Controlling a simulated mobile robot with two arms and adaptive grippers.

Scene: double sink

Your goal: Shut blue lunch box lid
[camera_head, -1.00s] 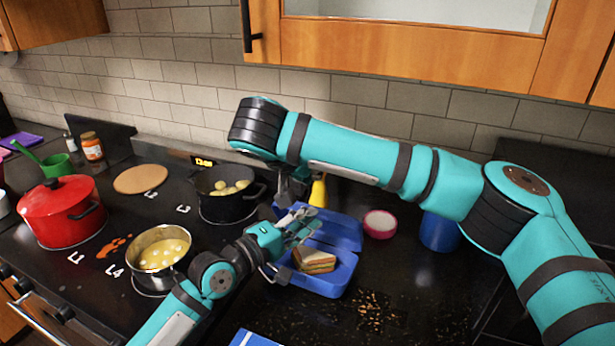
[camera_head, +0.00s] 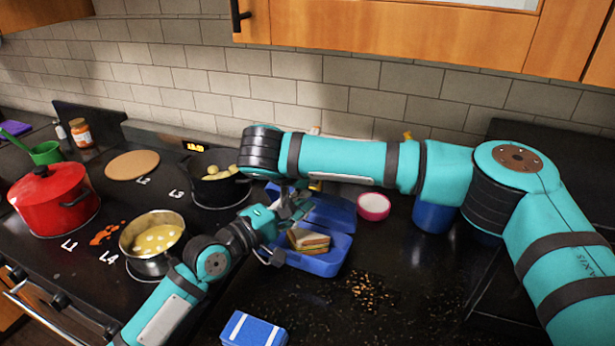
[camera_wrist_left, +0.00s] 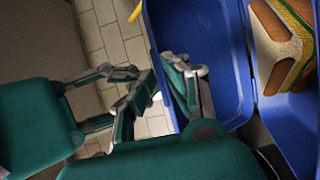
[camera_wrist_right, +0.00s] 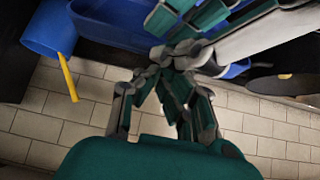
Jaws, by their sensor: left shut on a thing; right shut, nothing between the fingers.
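The blue lunch box (camera_head: 322,266) stands on the dark counter with its lid (camera_head: 335,212) raised at the back. A sandwich (camera_head: 308,240) lies in the box; it also shows in the left wrist view (camera_wrist_left: 283,45). My left gripper (camera_head: 298,205) is at the lid's left side. In the left wrist view its fingers (camera_wrist_left: 165,85) are shut on the lid's edge, one on the lid's inner side. My right gripper (camera_wrist_right: 165,70) is shut and empty close behind the lid and the left fingers. In the head view it is mostly hidden by my arms.
A pink bowl (camera_head: 374,206) and a blue cup (camera_head: 434,215) stand right of the box. A blue-and-white pack (camera_head: 254,330) lies in front. Crumbs (camera_head: 365,290) are scattered nearby. Pots, including a silver one (camera_head: 152,240), stand on the stove at left.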

